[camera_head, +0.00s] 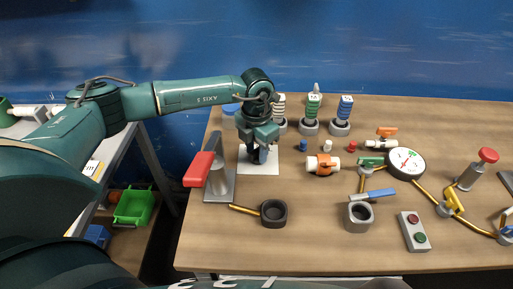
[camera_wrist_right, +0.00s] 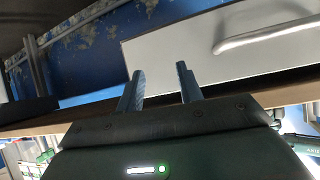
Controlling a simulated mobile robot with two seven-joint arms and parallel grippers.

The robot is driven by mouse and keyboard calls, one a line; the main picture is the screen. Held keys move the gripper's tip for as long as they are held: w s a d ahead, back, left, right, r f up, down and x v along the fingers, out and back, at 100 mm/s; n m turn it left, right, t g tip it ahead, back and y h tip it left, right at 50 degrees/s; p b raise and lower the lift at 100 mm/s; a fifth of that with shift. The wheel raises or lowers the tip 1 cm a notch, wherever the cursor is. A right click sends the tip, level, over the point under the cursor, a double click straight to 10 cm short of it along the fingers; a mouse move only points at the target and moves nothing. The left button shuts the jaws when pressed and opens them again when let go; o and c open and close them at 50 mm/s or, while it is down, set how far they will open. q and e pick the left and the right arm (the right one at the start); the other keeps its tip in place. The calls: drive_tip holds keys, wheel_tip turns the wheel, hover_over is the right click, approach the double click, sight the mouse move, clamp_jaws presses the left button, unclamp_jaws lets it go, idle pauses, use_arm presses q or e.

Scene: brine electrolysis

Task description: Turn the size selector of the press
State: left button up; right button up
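A grey stand with a red lever (camera_head: 200,168) is at the left of the table and looks like the press. Its grey base plate (camera_head: 217,190) runs toward the front. My left gripper (camera_head: 257,158) points down just right of this stand, over a white plate (camera_head: 262,168). Its fingers are dark and small, and I cannot tell whether they hold anything. The size selector is not clearly seen; the gripper may hide it. My right gripper (camera_wrist_right: 158,70) shows in the right wrist view with its two fingers apart and nothing between them.
Striped bottles (camera_head: 312,108) stand at the back. An orange valve (camera_head: 323,164), a round gauge (camera_head: 405,163), a dark ring (camera_head: 273,212), a blue-handled valve (camera_head: 362,212) and a button box (camera_head: 414,231) lie to the right. The front middle of the wooden table (camera_head: 320,245) is clear.

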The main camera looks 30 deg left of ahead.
use_arm(q)
clamp_jaws()
idle(0.4)
drive_tip(key=shift+n, duration=0.3)
drive_tip(key=n, duration=0.3)
drive_tip(key=shift+d+n, duration=0.15)
drive_tip(key=shift+n, duration=0.25)
drive_tip(key=n, duration=0.4)
drive_tip(key=shift+d+n, duration=0.1)
drive_tip(key=shift+n, duration=0.2)
drive_tip(key=n, duration=0.4)
drive_tip(key=shift+w+d, duration=0.1)
drive_tip(key=shift+w, duration=0.05)
drive_tip(key=shift+w+n+p, duration=0.1)
drive_tip(key=shift+n+p, duration=0.4)
drive_tip(key=shift+n, duration=1.9)
